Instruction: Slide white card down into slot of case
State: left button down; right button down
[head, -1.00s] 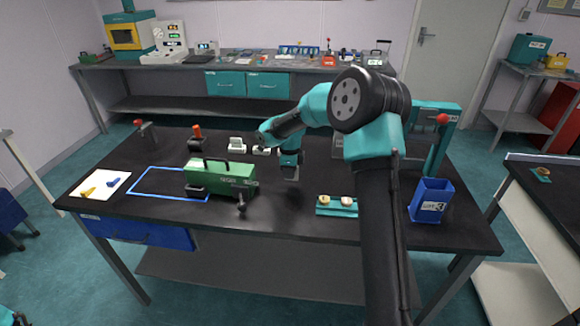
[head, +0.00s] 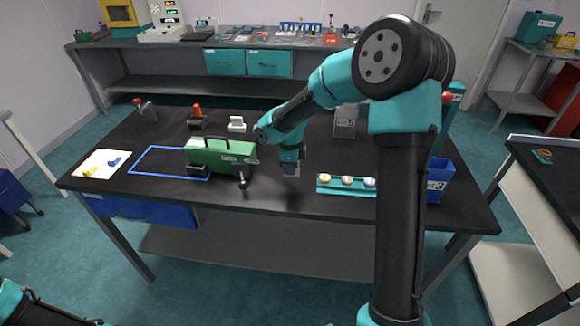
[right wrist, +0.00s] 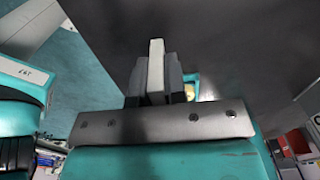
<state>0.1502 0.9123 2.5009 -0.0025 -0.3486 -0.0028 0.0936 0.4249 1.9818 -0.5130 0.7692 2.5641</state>
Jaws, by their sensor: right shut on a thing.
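The green case (head: 215,152) with a black handle on top stands on the dark bench, left of my right gripper. Its slot cannot be made out. My right gripper (head: 291,174) points down over the bench, a little right of the case and apart from it. In the right wrist view, the right gripper (right wrist: 156,78) is shut on a pale, narrow slab (right wrist: 156,65), which looks like the white card seen edge-on. In the head view the card cannot be made out at the fingertips. My left gripper is out of view.
A small tray (head: 335,191) with several rounded pieces lies right of the gripper. A blue bin (head: 437,180) is partly hidden by my right arm. A white stand (head: 237,124) is behind the case. A blue outlined area (head: 140,172) and a white sheet (head: 100,164) lie left.

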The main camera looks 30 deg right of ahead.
dwell(0.4)
jog(key=shift+w+a+r+n, duration=0.2)
jog(key=shift+a+r+n, duration=0.25)
jog(key=shift+n, duration=0.15)
jog(key=w+a+r+n, duration=0.2)
jog(key=a+r+n, duration=1.1)
jog(key=n, duration=1.1)
jog(key=a, duration=0.3)
jog(key=shift+r+n, duration=0.4)
